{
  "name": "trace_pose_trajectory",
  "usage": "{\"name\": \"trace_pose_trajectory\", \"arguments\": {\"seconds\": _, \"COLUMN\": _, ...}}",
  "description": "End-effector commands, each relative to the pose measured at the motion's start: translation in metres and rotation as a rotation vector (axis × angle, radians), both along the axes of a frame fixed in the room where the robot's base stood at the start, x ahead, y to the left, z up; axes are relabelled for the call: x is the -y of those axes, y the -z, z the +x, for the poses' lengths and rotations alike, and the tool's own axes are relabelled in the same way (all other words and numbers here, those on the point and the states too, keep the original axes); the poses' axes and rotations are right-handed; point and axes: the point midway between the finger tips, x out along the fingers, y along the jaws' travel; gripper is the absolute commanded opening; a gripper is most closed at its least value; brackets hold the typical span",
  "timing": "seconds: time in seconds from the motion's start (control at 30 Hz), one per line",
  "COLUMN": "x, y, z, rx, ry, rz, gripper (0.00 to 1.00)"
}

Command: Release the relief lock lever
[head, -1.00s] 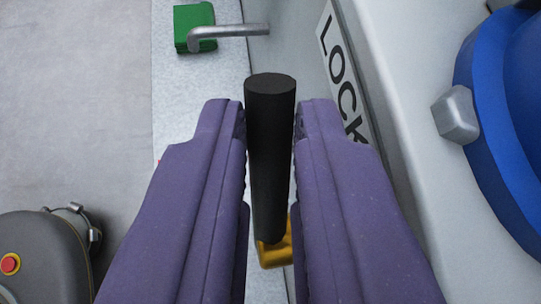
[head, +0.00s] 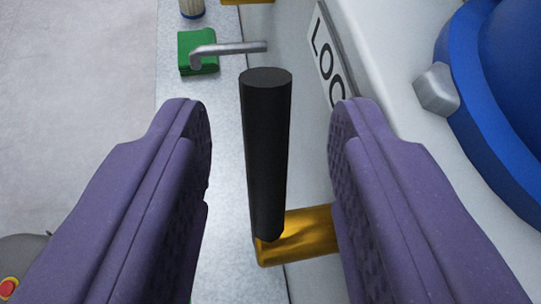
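The lock lever has a black cylindrical handle (head: 267,150) that stands up in the middle of the head view. Its lower end joins a yellow arm (head: 300,235) that runs right toward the grey housing. My gripper (head: 268,130) is open, with one purple finger on each side of the handle. There is a clear gap between the handle and both fingers. A white plate with black lettering (head: 328,50), reading "LOC" with the rest hidden behind my right finger, is on the housing.
A grey bent rod (head: 230,48) and a green block (head: 197,53) are beyond the handle. A blue round part (head: 510,100) with a grey bolt head (head: 436,90) is at right. A red button (head: 8,288) shows at lower left. Grey floor (head: 90,70) is clear at left.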

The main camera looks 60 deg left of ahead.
Motion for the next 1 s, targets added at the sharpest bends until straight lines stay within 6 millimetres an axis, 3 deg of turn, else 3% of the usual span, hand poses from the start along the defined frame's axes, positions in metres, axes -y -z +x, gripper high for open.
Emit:
{"name": "trace_pose_trajectory", "arguments": {"seconds": 0.27, "x": 0.004, "y": -0.004, "z": -0.001, "rx": 0.000, "ry": 0.000, "rz": 0.000, "gripper": 0.42}}
{"name": "trace_pose_trajectory", "arguments": {"seconds": 0.7, "x": 0.063, "y": -0.037, "z": -0.016, "rx": 0.000, "ry": 0.001, "rz": 0.000, "gripper": 0.42}}
{"name": "trace_pose_trajectory", "arguments": {"seconds": 1.0, "x": 0.066, "y": -0.037, "z": -0.018, "rx": 0.000, "ry": -0.001, "rz": 0.000, "gripper": 0.42}}
